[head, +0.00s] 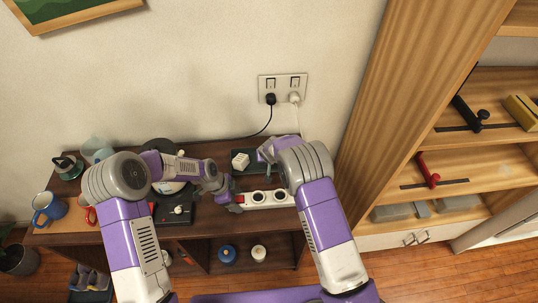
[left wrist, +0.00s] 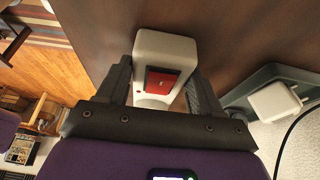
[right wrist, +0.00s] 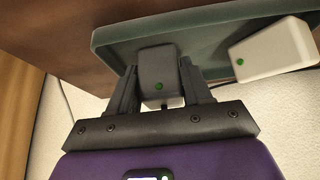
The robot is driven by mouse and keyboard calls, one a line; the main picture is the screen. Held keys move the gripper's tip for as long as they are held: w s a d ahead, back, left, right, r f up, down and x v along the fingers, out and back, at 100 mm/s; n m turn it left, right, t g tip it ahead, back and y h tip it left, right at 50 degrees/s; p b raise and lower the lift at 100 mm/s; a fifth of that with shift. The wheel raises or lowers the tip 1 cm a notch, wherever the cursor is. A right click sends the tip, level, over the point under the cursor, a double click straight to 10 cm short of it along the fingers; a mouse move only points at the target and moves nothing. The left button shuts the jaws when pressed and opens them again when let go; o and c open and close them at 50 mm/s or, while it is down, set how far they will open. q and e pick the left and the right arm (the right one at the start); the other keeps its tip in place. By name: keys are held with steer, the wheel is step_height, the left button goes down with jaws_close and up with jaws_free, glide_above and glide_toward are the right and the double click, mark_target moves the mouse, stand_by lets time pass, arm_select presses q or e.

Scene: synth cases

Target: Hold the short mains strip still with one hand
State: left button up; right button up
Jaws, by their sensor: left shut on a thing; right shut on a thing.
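The short white mains strip (head: 283,198) lies on the dark wooden bench, with round dark sockets along its top. My left gripper (head: 236,203) is shut on its left end. In the left wrist view the strip (left wrist: 166,48) sits between both fingers, its red switch (left wrist: 164,83) facing up. My right gripper (head: 267,158) is over a dark green tray (head: 276,156) behind the strip. In the right wrist view it is shut on a dark grey block (right wrist: 157,68) with a green dot. A white block (head: 240,160) with a green dot rests in the tray, left of that gripper.
A wall plate (head: 283,88) holds a black plug and a white plug; a black cable runs down to the bench. A blue mug (head: 47,209) and a kettle stand left. A wooden shelf unit (head: 400,90) rises close on the right.

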steer(key=o, duration=1.2)
steer(key=v, duration=1.2)
arm_select(q)
steer(key=o, duration=1.3)
steer(key=shift+c, duration=0.2)
steer(key=v, duration=1.2)
